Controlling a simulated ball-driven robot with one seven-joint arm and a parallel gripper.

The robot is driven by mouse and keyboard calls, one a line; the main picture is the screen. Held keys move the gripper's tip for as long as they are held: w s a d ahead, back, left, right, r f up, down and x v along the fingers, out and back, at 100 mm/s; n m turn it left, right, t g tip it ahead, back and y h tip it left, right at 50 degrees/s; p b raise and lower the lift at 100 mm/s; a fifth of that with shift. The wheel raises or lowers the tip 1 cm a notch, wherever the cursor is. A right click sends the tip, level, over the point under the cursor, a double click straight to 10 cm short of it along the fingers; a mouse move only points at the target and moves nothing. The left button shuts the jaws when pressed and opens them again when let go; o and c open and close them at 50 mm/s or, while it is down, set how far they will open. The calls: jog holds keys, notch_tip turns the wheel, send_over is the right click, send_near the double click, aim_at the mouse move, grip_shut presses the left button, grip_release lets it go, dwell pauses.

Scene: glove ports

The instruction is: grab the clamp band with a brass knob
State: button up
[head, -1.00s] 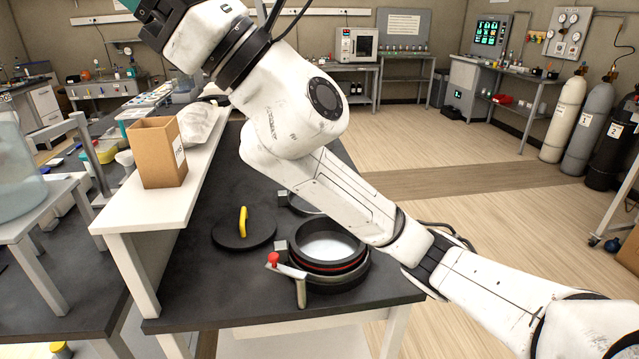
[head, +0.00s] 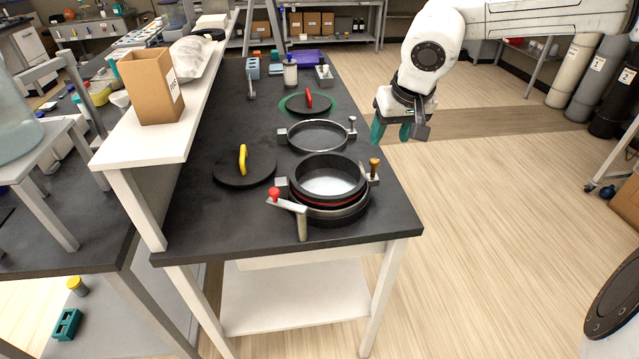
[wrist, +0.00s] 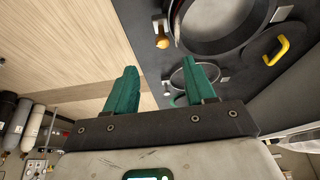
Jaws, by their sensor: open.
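The clamp band (head: 340,213) is a dark ring low around the near black port (head: 330,165) on the bench. Its brass knob (head: 374,166) stands upright at its right side. In the wrist view the brass knob (wrist: 163,42) shows at the upper middle, beside the large port ring. My gripper (head: 391,132) is open and empty, with teal fingers pointing down, beyond the bench's right edge and above the floor. It is apart from the band, farther back. The open fingers also show in the wrist view (wrist: 160,80).
A second band (head: 318,136) with a silver knob lies behind the near port. A red-knobbed lever (head: 290,203) sticks out at the front left. A black lid with a yellow handle (head: 243,160) lies left; a red-handled lid (head: 308,101) lies behind. Open floor is right.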

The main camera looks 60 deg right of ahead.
send_over(375, 161)
jog(key=s+a, duration=0.2)
notch_tip(375, 161, down, 5)
jog(key=shift+p+x, duration=0.8)
jog(key=shift+x, duration=1.85)
jog(key=shift+w+d+r, duration=0.1)
jog(key=shift+w+r, duration=0.05)
grip_shut()
